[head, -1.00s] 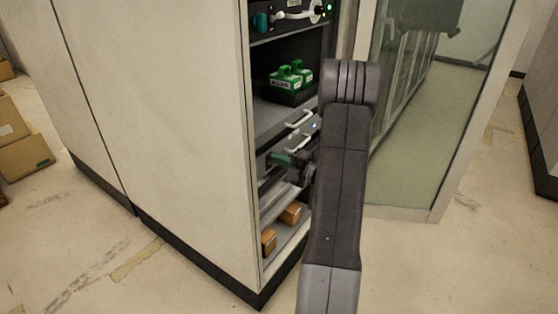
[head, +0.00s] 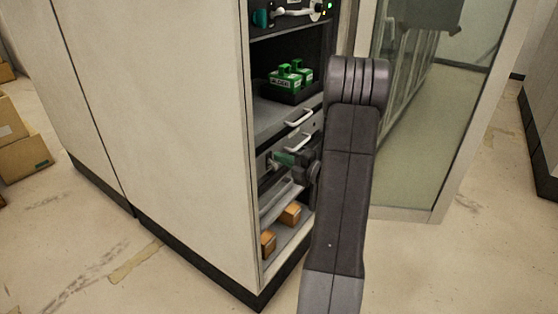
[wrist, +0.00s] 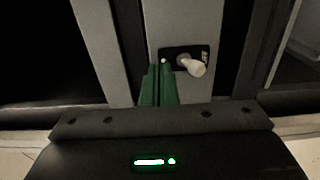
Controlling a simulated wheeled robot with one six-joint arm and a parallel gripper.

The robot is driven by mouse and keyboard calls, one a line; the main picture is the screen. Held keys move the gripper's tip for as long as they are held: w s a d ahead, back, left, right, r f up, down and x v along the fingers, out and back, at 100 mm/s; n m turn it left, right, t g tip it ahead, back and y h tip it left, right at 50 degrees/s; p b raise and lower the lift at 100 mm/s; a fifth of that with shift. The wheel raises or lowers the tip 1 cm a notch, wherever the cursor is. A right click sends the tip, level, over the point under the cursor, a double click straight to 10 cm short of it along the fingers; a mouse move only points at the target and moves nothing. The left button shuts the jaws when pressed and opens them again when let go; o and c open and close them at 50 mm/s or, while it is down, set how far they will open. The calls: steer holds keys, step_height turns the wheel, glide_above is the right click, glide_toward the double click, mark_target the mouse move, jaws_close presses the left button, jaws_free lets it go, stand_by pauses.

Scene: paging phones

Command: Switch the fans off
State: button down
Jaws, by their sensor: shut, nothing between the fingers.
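My gripper (wrist: 160,68) shows in the wrist view as two green fingers, shut together and empty. Just right of the fingertips, a pale rounded switch lever (wrist: 196,68) sticks out from a small dark plate (wrist: 171,52) on a light upright panel. The lever looks close beside the fingers; I cannot tell whether they touch.
The rack (head: 180,130) holds green items (head: 290,80) in a dark tray, and orange boxes (head: 290,214) at the bottom. A unit with a white lever (head: 294,12) is above. A glass door (head: 420,150) stands right; cardboard boxes (head: 22,150) lie left.

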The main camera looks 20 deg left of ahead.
steer(key=b+v, duration=0.2)
steer(key=v, duration=0.4)
steer(key=shift+s+d, duration=0.15)
steer(key=shift+d, duration=0.2)
steer(key=shift+a, duration=0.1)
steer(key=p+x, duration=0.3)
steer(key=x, duration=0.4)
steer(key=shift+a+r, duration=0.1)
steer(key=shift+a, duration=0.45)
steer(key=shift+d+f, duration=0.1)
steer(key=shift+f, duration=0.4)
steer(key=shift+r, duration=0.1)
